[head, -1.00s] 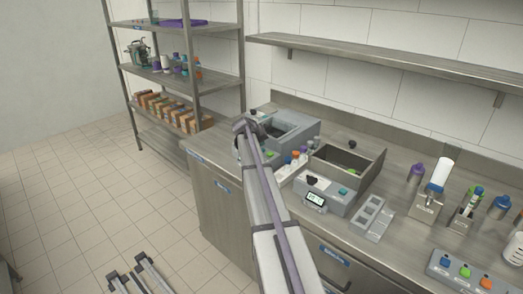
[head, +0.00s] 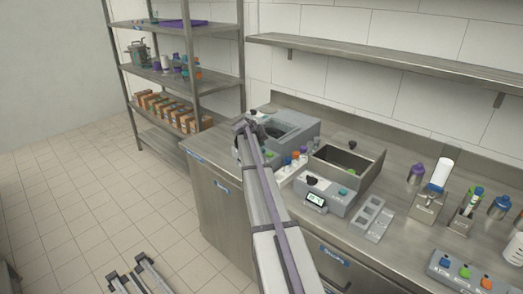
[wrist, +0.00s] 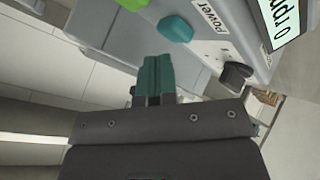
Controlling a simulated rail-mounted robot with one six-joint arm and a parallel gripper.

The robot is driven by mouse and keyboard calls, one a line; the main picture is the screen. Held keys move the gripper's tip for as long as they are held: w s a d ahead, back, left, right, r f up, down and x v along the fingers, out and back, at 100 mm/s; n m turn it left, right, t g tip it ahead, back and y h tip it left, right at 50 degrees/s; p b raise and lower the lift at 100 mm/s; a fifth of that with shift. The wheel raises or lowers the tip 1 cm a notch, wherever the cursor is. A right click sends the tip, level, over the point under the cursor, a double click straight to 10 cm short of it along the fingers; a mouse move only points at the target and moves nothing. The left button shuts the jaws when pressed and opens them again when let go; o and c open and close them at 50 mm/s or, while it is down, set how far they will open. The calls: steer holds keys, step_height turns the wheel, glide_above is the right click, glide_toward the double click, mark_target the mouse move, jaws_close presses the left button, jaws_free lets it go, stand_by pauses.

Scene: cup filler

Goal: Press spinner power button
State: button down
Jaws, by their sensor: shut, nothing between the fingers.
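The spinner (head: 300,128) is the grey machine on the bench just right of my arm's far end in the head view. The wrist view shows its front close up and turned over: a green button (wrist: 174,29) beside the label "Power", a display (wrist: 283,20) reading "0 rpm", and a black knob (wrist: 236,76). My gripper (wrist: 157,58) has teal fingers, closed together and empty. In the wrist view their tips appear just below the green button with a small gap in the picture. Contact is not visible. In the head view my arm hides the fingers.
Right of the spinner are a rack of coloured-cap bottles (head: 295,160), an open-topped bath (head: 348,162) with a control panel, and a grey slotted tray (head: 371,217). Dispensers and bottles stand farther right. A wall shelf (head: 400,62) runs above the bench.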

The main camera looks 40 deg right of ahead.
steer(key=shift+f, duration=0.1)
stand_by(0.3)
steer(key=shift+f+b, duration=0.4)
steer(key=shift+b, duration=0.05)
steer(key=shift+f, duration=0.2)
steer(key=shift+r, duration=0.15)
steer(key=shift+r+p, duration=0.5)
steer(key=shift+r, duration=0.05)
step_height(320, 180, up, 6)
steer(key=p, duration=0.6)
